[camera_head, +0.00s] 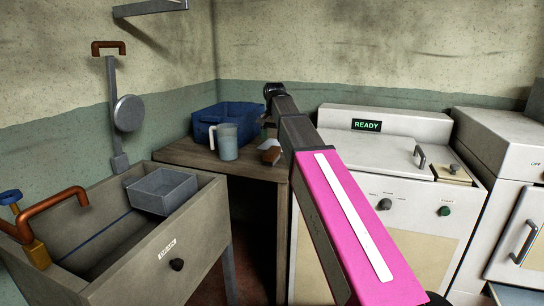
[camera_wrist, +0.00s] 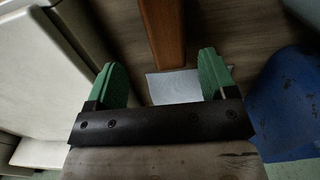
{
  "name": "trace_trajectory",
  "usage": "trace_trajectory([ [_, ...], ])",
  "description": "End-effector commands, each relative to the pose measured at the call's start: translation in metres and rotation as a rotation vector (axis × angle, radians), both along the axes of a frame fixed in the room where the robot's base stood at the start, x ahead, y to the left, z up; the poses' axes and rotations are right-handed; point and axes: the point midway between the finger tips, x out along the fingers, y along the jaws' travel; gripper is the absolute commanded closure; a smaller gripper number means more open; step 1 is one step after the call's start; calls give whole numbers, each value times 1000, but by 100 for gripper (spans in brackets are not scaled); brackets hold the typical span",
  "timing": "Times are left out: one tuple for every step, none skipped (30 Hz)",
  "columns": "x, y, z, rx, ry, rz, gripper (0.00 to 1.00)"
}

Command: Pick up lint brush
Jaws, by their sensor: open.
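A brown wooden piece, which looks like the lint brush (camera_wrist: 163,30), lies on the wooden table in the wrist view. It runs from the top edge to just ahead of my fingers. In the head view the brown piece (camera_head: 271,156) sits near the table's right edge. A pale grey flat patch (camera_wrist: 174,87) lies at its near end; I cannot tell whether it is part of the brush. My gripper (camera_wrist: 162,62) is open, its green fingers apart and nothing held between them. The arm hides most of the gripper in the head view.
A blue tub (camera_head: 228,116) and a grey jug (camera_head: 228,142) stand on the wooden table (camera_head: 190,152) left of the brown piece. The tub is close to my right finger in the wrist view (camera_wrist: 285,110). A white appliance (camera_head: 365,155) stands right of the table, a sink (camera_head: 205,225) at front left.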

Motion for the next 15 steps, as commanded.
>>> trace_trajectory([
  [-1,0,-9,-1,1,0,22],
  [-1,0,-14,-1,1,0,22],
  [-1,0,-19,-1,1,0,22],
  [-1,0,-22,-1,1,0,22],
  [-1,0,-24,0,1,0,22],
  [0,0,-26,0,0,0,22],
  [0,1,-28,0,0,0,22],
  [0,1,-29,0,0,0,22],
  [0,1,-31,0,0,0,22],
  [0,2,-33,0,0,0,22],
  [0,3,-35,0,0,0,22],
  [0,4,-40,0,1,0,22],
  [0,4,-43,-1,1,0,22],
  [0,5,-47,-1,1,0,22],
  [0,7,-52,-1,1,0,22],
])
